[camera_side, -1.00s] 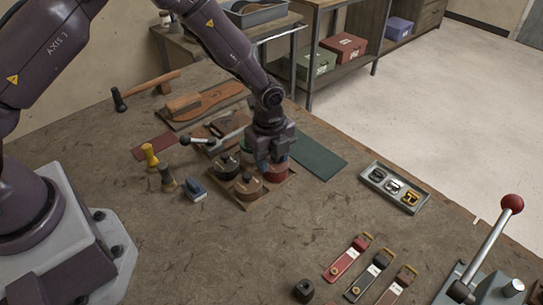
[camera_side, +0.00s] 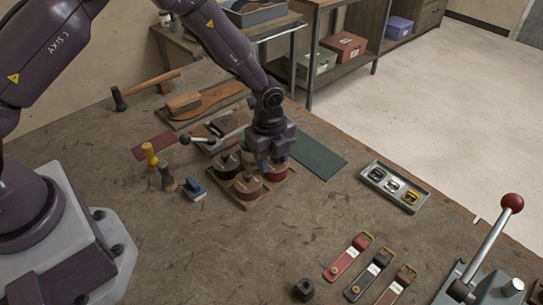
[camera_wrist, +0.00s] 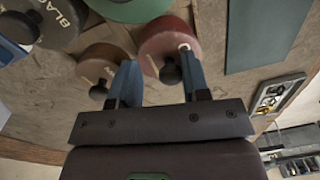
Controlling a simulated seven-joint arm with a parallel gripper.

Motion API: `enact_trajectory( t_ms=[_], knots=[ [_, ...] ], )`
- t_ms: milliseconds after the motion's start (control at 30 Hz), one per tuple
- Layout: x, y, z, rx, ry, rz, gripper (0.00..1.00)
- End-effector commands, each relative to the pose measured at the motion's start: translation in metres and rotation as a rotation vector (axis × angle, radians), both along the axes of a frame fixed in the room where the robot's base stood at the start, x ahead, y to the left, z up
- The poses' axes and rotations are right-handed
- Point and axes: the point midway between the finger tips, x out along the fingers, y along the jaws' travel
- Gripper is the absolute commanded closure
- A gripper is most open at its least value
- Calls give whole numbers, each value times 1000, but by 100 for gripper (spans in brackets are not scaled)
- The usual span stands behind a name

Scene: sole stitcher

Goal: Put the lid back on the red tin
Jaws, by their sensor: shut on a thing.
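The red tin (camera_side: 276,173) stands in the right corner of a shallow wooden tray (camera_side: 243,206), directly under my gripper (camera_side: 270,164). In the wrist view, the round red top (camera_wrist: 168,38) shows with a dark knob (camera_wrist: 170,73) between my two blue fingers (camera_wrist: 160,70). My gripper is shut on the lid of the red tin. The lid is at the top of the tin; I cannot tell whether it is fully seated or slightly raised. The fingers hide part of the tin in the side view.
A brown tin (camera_side: 248,187), a black tin (camera_side: 226,166) and a green tin (camera_side: 247,152) stand close beside it in the tray. A green mat (camera_side: 318,160) lies to the right.

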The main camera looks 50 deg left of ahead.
Motion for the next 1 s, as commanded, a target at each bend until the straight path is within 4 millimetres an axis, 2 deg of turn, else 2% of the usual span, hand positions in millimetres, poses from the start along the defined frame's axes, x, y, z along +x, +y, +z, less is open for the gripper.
enact_trajectory(
  t_ms=[400, 433, 533, 567, 700, 733, 800, 833, 1000],
  knots=[
    [0, 0, 0, 0, 0, 0, 79],
    [0, 0, 0, 0, 0, 0, 55],
    [0, 0, 0, 0, 0, 0, 32],
    [0, 0, 0, 0, 0, 0, 28],
    [-1, 0, -1, 0, 2, 0, 28],
    [-1, 0, -1, 0, 2, 0, 25],
    [-1, 0, -1, 0, 3, 0, 9],
    [-1, 0, -1, 1, 4, 0, 4],
    [-2, 0, -2, 1, 6, 0, 4]
  ],
)
